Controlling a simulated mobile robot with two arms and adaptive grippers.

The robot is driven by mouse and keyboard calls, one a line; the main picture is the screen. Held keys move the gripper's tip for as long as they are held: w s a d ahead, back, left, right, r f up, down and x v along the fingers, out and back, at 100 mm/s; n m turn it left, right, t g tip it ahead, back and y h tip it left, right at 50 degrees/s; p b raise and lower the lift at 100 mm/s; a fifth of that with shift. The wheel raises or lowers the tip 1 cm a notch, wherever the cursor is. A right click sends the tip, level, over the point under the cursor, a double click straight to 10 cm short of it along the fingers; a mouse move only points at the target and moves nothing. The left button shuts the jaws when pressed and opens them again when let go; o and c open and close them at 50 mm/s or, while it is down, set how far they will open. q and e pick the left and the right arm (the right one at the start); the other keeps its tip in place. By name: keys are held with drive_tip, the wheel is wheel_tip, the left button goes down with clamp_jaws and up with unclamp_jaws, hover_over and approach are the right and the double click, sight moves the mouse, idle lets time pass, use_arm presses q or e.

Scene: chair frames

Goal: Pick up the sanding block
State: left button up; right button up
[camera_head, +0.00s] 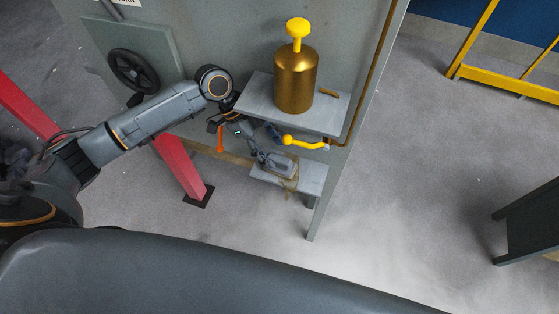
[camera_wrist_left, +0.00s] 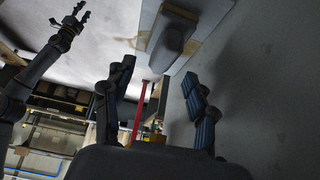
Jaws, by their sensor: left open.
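The sanding block (camera_head: 283,166) is a small grey block with a tan base, on the lower shelf (camera_head: 312,177) in the head view, partly hidden by my left gripper (camera_head: 267,146). In the left wrist view the grey sanding block (camera_wrist_left: 174,38) is at the top, in front of the pale shelf (camera_wrist_left: 212,12). There my left gripper (camera_wrist_left: 160,98) shows two dark ribbed fingers spread apart with nothing between them. The block is beyond the fingertips. My right gripper (camera_wrist_left: 74,20) shows at the top left of the wrist view, its fingers spread and empty.
The upper shelf (camera_head: 257,93) overhangs the lower one and carries a brass canister (camera_head: 296,80) with a yellow knob. A yellow lever (camera_head: 302,142) and an orange handle (camera_head: 220,139) are close to my left gripper. A red post (camera_head: 180,167) stands to the left.

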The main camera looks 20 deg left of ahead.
sight(279, 158)
use_arm(q)
drive_tip(key=p+x, duration=0.1)
drive_tip(key=x, duration=0.2)
drive_tip(key=shift+d+f, duration=0.1)
drive_tip(key=shift+f, duration=0.25)
drive_tip(key=shift+w+d+f, duration=0.1)
drive_tip(key=shift+d+f, duration=0.1)
drive_tip(key=shift+f, duration=0.1)
drive_tip(key=shift+c, duration=0.4)
clamp_jaws()
